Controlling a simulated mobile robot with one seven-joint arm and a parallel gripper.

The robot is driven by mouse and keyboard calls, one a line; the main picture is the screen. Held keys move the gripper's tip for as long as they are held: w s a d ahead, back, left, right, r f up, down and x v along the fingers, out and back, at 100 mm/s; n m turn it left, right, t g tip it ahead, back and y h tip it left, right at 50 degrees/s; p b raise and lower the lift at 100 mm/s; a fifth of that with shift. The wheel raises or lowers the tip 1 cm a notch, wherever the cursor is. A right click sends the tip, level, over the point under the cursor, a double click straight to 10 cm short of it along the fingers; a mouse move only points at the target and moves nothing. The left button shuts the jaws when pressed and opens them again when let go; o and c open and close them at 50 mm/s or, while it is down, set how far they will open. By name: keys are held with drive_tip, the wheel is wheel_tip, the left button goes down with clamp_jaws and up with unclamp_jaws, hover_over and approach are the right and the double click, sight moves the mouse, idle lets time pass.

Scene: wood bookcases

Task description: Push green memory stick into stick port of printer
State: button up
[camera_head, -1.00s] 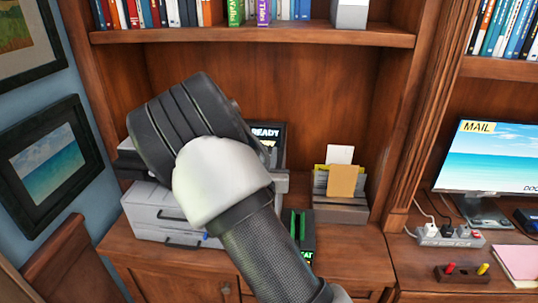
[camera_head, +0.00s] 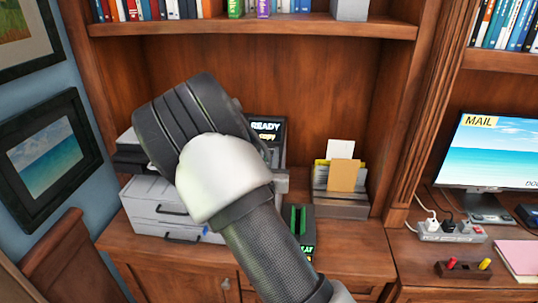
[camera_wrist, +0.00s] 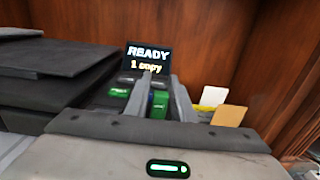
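The printer (camera_head: 160,212) is a light grey machine with a dark top, on the cabinet at left. Its screen (camera_wrist: 149,58) reads "READY" and "1 copy" in the wrist view. My gripper (camera_wrist: 159,77) is over the printer's front panel, its grey fingers apart and pointing towards the screen. A green piece (camera_wrist: 159,104) shows between the fingers; I cannot tell whether they grip it. Another green patch (camera_wrist: 119,92) lies left of the fingers on the dark panel. The stick port cannot be made out. In the head view my arm hides the fingers and much of the printer.
A black holder with green slots (camera_head: 308,238) stands right of the printer, close to my forearm. A card organiser (camera_head: 341,206) is behind it. A power strip (camera_head: 450,236) and monitor (camera_head: 497,150) stand on the right desk. A shelf (camera_head: 250,28) runs above.

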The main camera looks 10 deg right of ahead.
drive_tip(key=shift+o, duration=1.2)
drive_tip(key=p+v, duration=0.4)
drive_tip(key=v, duration=1.3)
drive_tip(key=shift+s, duration=0.2)
